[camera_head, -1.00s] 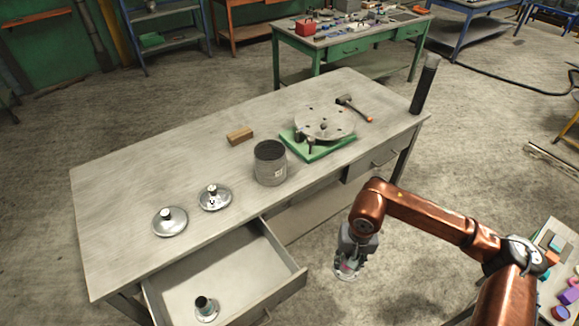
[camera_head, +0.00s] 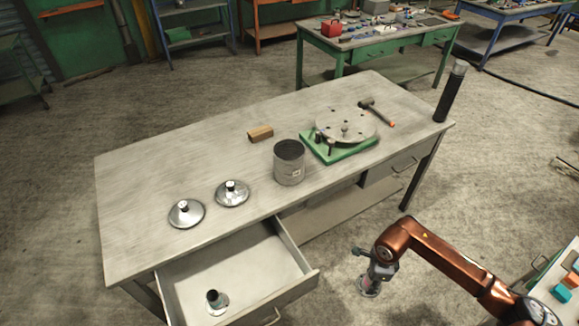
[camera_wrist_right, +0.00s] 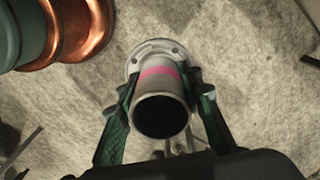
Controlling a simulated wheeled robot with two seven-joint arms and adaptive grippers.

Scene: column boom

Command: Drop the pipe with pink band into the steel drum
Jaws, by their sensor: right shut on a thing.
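My right gripper (camera_head: 376,268) is shut on a grey pipe in front of the bench, over the floor. In the right wrist view, the pipe with pink band (camera_wrist_right: 161,73) is between the two green-padded fingers (camera_wrist_right: 162,92). Its open dark end faces the camera, and its round flange is at the far end. In the head view, the flange (camera_head: 368,289) hangs below the gripper. The steel drum (camera_head: 289,172), a grey can with a dark top and a small label, stands upright on the bench near its front edge. My left gripper is out of view.
The bench (camera_head: 150,175) also holds two flanged pieces (camera_head: 186,214) (camera_head: 231,194), a wooden block (camera_head: 261,133), a green-based round fixture (camera_head: 345,152) and a hammer (camera_head: 376,111). An open drawer (camera_head: 255,268) with another flanged piece (camera_head: 216,301) juts out. A dark post (camera_head: 450,95) stands at the right corner.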

